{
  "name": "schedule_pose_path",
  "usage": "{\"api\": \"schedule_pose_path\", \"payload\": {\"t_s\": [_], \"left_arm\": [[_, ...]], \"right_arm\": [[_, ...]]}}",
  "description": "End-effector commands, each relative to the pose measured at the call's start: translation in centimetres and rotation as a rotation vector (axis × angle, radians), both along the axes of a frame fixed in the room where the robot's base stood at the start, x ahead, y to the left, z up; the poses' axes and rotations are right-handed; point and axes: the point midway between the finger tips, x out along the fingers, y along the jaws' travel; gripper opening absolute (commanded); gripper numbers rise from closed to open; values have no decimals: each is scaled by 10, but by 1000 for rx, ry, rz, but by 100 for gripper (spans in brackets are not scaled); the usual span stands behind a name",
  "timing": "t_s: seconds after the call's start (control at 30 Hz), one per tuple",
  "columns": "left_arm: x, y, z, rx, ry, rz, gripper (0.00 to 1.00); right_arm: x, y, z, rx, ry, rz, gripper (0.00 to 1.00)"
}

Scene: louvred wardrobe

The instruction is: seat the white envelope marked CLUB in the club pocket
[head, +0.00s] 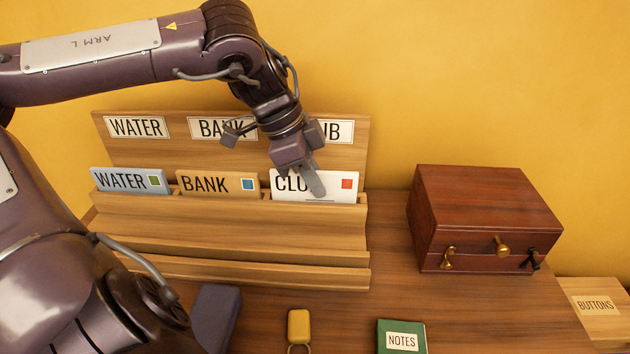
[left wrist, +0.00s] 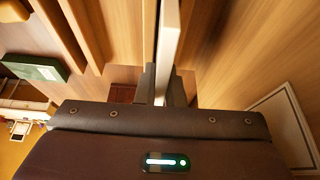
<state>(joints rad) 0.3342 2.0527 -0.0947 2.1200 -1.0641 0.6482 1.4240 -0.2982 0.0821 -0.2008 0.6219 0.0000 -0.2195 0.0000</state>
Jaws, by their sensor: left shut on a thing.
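The white envelope (head: 345,190) marked CLUB, with a red square at its right, stands upright in the right-hand pocket of the wooden rack (head: 250,230), below the label ending in UB. My left gripper (head: 316,185) is shut on the envelope, its fingers covering part of the lettering. In the left wrist view the envelope (left wrist: 168,50) shows edge-on between the fingers (left wrist: 162,85). Its lower edge is hidden behind the rack's front ledge, so I cannot tell how deep it sits. My right gripper is not in view.
A blue WATER envelope (head: 125,181) and a tan BANK envelope (head: 215,184) stand in the pockets to the left. A red-brown box (head: 485,220) stands to the right. A yellow tag (head: 299,326) and green NOTES book (head: 402,338) lie in front. Table is clear between rack and box.

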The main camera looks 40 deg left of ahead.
Motion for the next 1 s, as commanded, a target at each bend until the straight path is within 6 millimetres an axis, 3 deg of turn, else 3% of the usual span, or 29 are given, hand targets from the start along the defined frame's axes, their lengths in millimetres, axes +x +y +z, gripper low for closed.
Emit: {"api": "schedule_pose_path", "payload": {"t_s": [0.47, 0.5, 0.63, 1.0], "left_arm": [[0, 0, -12, -1, -2, -1, 0], [0, 0, -11, -1, -1, -1, 14], [0, -1, -11, 0, 0, -1, 30], [-2, -1, -13, -2, 5, -3, 30]], "right_arm": [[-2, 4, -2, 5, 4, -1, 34], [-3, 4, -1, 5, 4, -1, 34], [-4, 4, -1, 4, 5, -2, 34], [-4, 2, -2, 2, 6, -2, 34]]}}
